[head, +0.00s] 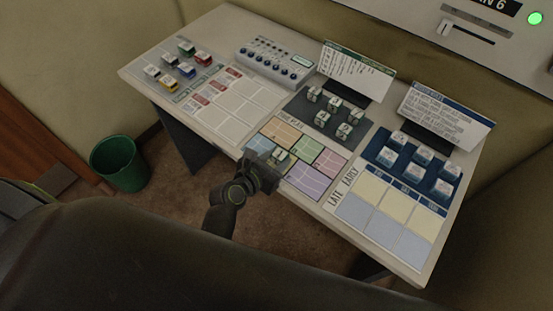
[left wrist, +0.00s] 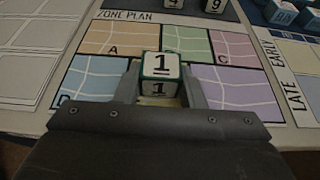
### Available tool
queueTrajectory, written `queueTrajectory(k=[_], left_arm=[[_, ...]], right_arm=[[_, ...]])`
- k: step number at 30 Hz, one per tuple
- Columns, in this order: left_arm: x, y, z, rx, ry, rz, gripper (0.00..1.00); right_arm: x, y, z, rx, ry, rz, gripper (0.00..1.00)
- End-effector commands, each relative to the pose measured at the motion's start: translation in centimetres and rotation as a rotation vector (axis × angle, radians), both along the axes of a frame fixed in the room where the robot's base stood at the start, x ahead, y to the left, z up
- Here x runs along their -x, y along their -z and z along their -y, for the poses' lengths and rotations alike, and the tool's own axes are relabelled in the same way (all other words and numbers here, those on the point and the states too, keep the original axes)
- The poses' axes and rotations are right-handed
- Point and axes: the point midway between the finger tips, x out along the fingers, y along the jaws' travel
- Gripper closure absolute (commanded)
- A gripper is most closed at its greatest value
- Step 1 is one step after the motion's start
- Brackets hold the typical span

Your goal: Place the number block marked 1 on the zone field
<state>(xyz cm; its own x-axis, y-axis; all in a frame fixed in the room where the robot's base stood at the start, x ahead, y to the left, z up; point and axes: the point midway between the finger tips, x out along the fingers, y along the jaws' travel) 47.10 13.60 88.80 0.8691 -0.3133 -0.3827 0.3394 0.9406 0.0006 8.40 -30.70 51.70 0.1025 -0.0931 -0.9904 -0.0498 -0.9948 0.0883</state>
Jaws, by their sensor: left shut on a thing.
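The number block marked 1 (left wrist: 160,68) is a white cube with green edges and a black underlined 1. My left gripper (head: 270,165) is shut on it, one finger on each side, in the left wrist view (left wrist: 161,88). The block also shows in the head view (head: 280,156), upright over the zone plan's front half. The zone plan (left wrist: 110,40) has coloured fields: orange A, a green one, pink C, blue D and a purple one. I cannot tell whether the block touches the plan. The gripper hides part of the fields beneath. My right gripper is not in view.
Several number blocks stand on a dark mat (head: 296,106) behind the plan. Blue-white blocks (head: 421,155) stand on a navy mat at the right, above the early/late grid (head: 372,212). Coloured blocks (head: 171,79) and a knobbed panel (head: 274,64) are at the left and back.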

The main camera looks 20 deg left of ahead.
Motion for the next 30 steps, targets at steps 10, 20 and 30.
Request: queueTrajectory(k=[10,20,30], left_arm=[[0.0,0.3,0.0,0.0,0.0,0.0,0.43],[0.3,-0.1,-0.1,0.0,-0.001,0.0,0.43],[5.3,-2.2,-2.0,-0.001,-0.002,-0.002,0.43]], right_arm=[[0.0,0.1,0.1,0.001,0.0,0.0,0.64],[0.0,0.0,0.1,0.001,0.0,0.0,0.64],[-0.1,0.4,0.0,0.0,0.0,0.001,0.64]])
